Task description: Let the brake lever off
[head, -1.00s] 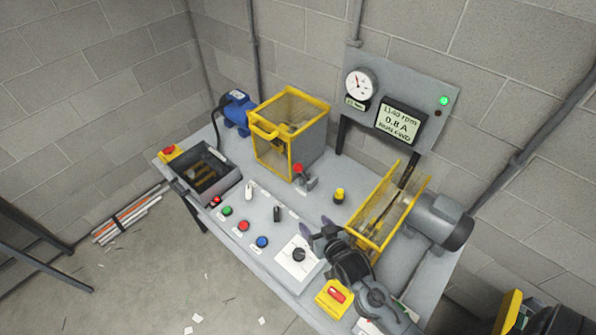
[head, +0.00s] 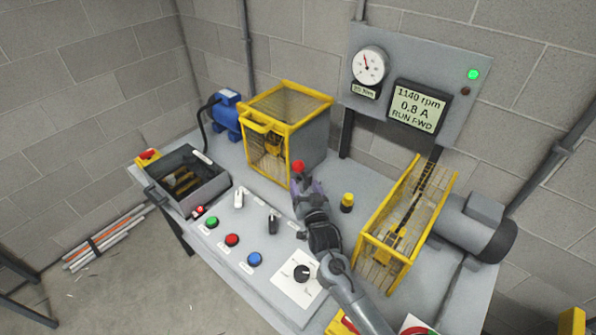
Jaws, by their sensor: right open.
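The brake lever (head: 298,166) appears to be the short lever with a red knob, standing on the bench in front of the yellow-framed guard box. Its knob shows above my right gripper; its lower shaft is hidden behind the gripper. My right gripper (head: 308,188) is open, its purplish fingertips close to the lever just below the knob. I cannot tell whether the fingers touch the lever or lie on both sides of it. My left gripper is not in view.
The guard box (head: 286,105) stands right behind the lever. Switches and buttons line the front. The display (head: 415,110) reads 1140 rpm, 0.8 A, RUN FWD.

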